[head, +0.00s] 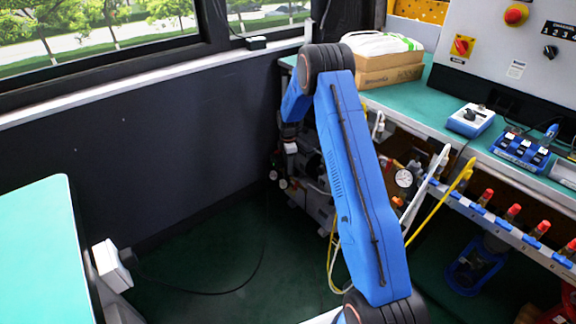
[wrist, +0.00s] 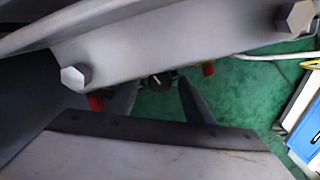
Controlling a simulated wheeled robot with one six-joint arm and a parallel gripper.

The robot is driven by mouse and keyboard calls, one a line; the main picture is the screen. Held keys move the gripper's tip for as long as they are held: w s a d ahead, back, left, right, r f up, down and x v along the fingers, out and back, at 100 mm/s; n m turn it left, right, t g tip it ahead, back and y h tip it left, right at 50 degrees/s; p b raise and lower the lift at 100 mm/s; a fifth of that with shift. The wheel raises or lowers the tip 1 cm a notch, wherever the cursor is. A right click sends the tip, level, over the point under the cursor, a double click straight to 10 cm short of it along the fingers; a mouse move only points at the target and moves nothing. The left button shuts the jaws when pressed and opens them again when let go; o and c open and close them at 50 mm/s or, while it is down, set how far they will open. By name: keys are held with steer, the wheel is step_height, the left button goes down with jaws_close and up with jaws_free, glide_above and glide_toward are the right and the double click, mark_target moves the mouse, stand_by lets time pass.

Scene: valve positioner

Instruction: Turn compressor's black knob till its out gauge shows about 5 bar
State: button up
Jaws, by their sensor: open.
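The black knob (wrist: 156,83) with a white mark shows in the wrist view, partly covered by a grey metal part above it. My gripper (wrist: 159,86) is open, with one finger on each side of the knob. I cannot tell whether the fingers touch it. In the head view the grey compressor (head: 318,192) stands low beside the dark wall, partly behind my blue arm. Two small gauges (head: 282,184) show at its left. Their readings are too small to read, and I cannot tell which is the out gauge.
A grey band with hex bolts (wrist: 75,78) crosses the wrist view close to the camera. Red parts (wrist: 208,69) lie near the fingers. In the head view, a green-topped bench (head: 420,98) stands at right with a yellow hose (head: 437,205) below.

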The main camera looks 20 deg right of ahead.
steer(key=c, duration=1)
steer(key=shift+c, duration=0.2)
steer(key=shift+m, duration=0.3)
steer(key=shift+m, duration=1.2)
steer(key=o, duration=1)
steer(key=shift+o, duration=0.2)
